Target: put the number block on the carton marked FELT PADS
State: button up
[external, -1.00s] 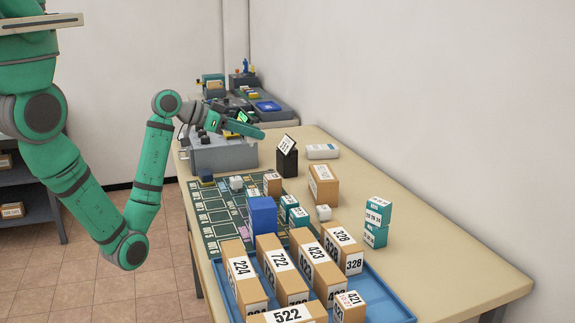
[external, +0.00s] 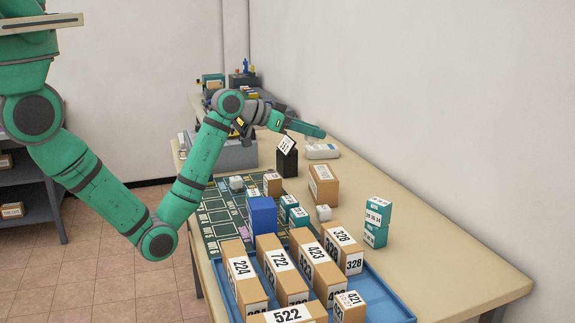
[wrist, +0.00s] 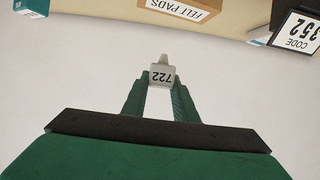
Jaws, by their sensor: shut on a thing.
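My gripper (wrist: 161,84) is shut on a small light-grey number block (wrist: 161,75) reading 722, held between the fingertips. In the external view my gripper (external: 318,132) is raised above the far part of the bench and points right, toward the wall; the block cannot be made out there. The carton marked FELT PADS (wrist: 183,9) shows at the top edge of the wrist view, partly cut off. It appears to be the brown carton (external: 324,186) standing on the bench in the external view, where its label is too small to read. The block is apart from it.
A black stand with a CODE 352 card (wrist: 298,33) stands beside the carton, also in the external view (external: 287,160). Teal boxes (external: 376,223) are stacked nearer. A blue tray (external: 393,299) holds several numbered cartons.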

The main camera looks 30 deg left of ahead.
jog(key=w+f, duration=0.1)
jog(key=f, duration=0.1)
jog(key=w+d+f, duration=0.1)
jog(key=w+f, duration=0.1)
jog(key=w+d+f, duration=0.1)
jog(key=f, duration=0.1)
jog(key=shift+w+d+f, duration=0.15)
jog(key=shift+w+d, duration=0.05)
jog(key=shift+f, duration=1.35)
jog(key=shift+a+f, duration=0.1)
jog(key=shift+f, duration=0.05)
jog(key=o, duration=1)
jog(key=shift+o, duration=0.2)
jog(key=shift+r, duration=0.2)
jog(key=v, duration=1.2)
